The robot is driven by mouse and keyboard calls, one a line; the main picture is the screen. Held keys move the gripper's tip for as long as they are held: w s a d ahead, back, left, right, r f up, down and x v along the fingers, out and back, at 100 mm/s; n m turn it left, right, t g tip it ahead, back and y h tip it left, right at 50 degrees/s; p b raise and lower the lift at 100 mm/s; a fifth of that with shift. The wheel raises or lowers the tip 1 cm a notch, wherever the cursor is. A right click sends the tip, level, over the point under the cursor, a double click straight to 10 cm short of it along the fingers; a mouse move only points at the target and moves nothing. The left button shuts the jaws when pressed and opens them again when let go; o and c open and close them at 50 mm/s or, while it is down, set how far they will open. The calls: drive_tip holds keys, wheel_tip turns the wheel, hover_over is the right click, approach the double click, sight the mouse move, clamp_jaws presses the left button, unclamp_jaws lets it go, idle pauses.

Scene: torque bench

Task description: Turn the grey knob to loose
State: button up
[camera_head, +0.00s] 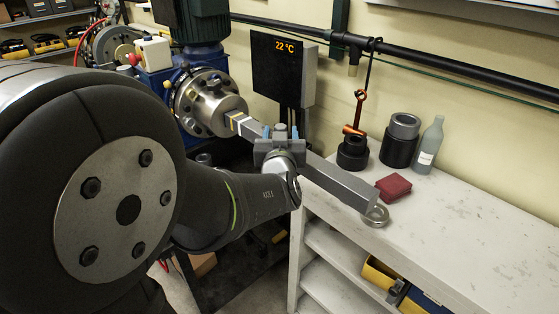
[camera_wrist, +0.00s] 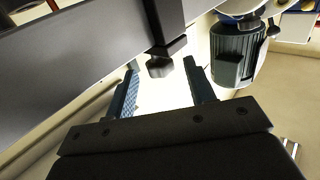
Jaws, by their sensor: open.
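The grey knob (camera_wrist: 160,67) shows in the wrist view as a small faceted head under a dark collar (camera_wrist: 166,25) that crosses a long grey bar (camera_wrist: 70,50). My gripper (camera_wrist: 163,76) is open, with one finger on each side of the knob, and gaps show between. I cannot tell how deep the knob sits between the fingers. In the head view my gripper (camera_head: 280,135) is at the middle of the long grey bar (camera_head: 335,179), in front of it. I see no loose or tight mark.
The bar runs from a round metal flange (camera_head: 206,98) to a ring (camera_head: 376,215) over the white bench (camera_head: 470,235). A red block (camera_head: 393,187), dark sockets (camera_head: 353,153), and a bottle (camera_head: 428,146) stand close by. A display (camera_head: 278,68) reads 22 °C.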

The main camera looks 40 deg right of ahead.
sight(280, 126)
drive_tip(key=v, duration=1.4)
drive_tip(key=shift+a, duration=0.1)
drive_tip(key=x, duration=1.7)
drive_tip(key=shift+w, duration=0.15)
drive_tip(key=shift+m+g+h, duration=0.3)
drive_tip(key=shift+g, duration=0.1)
idle(2.2)
drive_tip(key=shift+m+g+h, duration=0.4)
